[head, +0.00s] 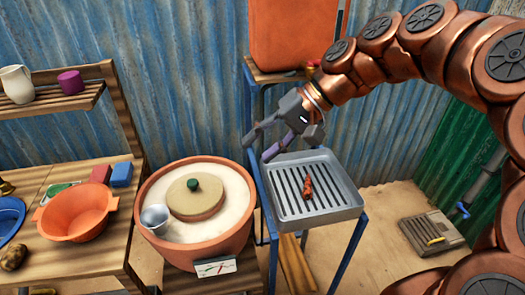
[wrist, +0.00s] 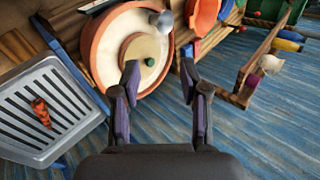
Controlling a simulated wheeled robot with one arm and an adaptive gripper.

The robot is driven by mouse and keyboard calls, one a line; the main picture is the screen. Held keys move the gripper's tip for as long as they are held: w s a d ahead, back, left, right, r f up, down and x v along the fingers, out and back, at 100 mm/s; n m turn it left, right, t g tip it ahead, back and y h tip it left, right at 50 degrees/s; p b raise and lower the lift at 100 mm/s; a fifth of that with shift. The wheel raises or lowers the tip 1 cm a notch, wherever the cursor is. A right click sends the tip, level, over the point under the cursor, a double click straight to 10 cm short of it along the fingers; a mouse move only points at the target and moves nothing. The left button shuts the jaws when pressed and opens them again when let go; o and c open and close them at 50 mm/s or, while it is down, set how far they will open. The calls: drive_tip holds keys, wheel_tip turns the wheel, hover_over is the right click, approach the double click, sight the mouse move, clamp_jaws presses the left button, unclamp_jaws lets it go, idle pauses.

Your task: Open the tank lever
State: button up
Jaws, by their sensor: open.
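The orange tank (head: 300,32) stands at the back centre of the head view, on a wooden top with a blue frame. A small reddish fitting (head: 313,67) shows at the tank's lower right, next to my wrist. I cannot tell whether it is the lever, or how it is set. My gripper (head: 257,149) is open and empty. It hangs in the air below and in front of the tank, between the clay pot and the slatted tray. In the wrist view my gripper (wrist: 159,68) has its fingers apart, and the tank does not show.
A clay pot (head: 246,226) with a lid (head: 188,203) and a metal cup (head: 155,217) stands below left of my gripper. A slatted grey tray (head: 338,208) holds an orange-red piece (head: 308,188). A blue tap (head: 462,210) is at the right wall. An orange basin (head: 75,218) stands left.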

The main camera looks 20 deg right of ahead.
drive_tip(key=shift+s+a+f, duration=0.3)
drive_tip(key=shift+s, duration=0.25)
